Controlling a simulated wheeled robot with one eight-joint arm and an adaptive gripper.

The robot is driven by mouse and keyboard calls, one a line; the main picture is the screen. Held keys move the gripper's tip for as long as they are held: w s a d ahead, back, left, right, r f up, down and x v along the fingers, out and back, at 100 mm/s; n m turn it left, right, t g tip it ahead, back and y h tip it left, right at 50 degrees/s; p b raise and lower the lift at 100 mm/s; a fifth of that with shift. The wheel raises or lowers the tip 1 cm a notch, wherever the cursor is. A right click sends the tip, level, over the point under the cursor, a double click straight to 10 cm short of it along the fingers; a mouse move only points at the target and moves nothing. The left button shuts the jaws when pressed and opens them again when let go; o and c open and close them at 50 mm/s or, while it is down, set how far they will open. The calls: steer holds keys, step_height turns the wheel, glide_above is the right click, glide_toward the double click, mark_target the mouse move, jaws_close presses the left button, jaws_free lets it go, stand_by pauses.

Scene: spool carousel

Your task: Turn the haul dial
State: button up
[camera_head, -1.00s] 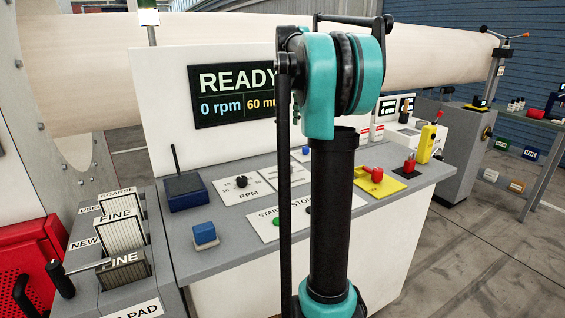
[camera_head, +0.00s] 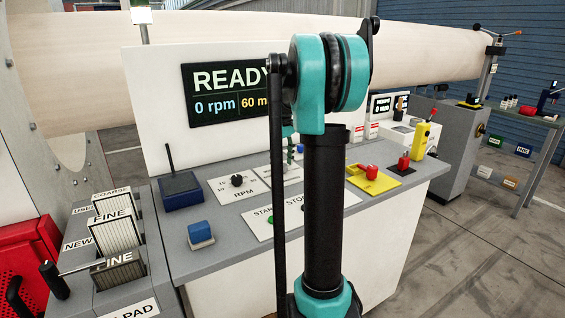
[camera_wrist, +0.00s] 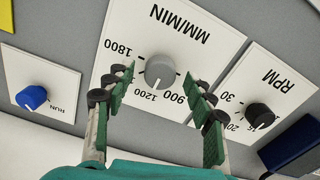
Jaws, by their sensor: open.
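The MM/MIN dial is a grey round knob (camera_wrist: 160,70) with a white pointer mark, on a white plate (camera_wrist: 205,32) marked 900, 1200 and 1800. It points near 1200. My gripper (camera_wrist: 158,84) is open, with one green-padded finger on each side of the knob in the wrist view. The knob shows between the fingertips; I cannot tell whether they touch it. In the head view my arm hides most of this plate, and a green bit of my gripper (camera_head: 291,150) shows beside the arm.
A black RPM knob (camera_wrist: 259,115) is close on one side and a blue RUN knob (camera_wrist: 32,97) on the other. The console also holds a blue block (camera_head: 201,234), a dark blue box (camera_head: 182,191) and a yellow plate (camera_head: 378,182). The screen (camera_head: 226,92) reads READY, 0 rpm.

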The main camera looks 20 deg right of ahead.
steer(key=shift+f, duration=0.15)
steer(key=shift+c, duration=0.3)
steer(key=c, duration=1.1)
steer(key=shift+m, duration=0.4)
steer(key=m, duration=0.3)
steer(key=shift+m, duration=2.5)
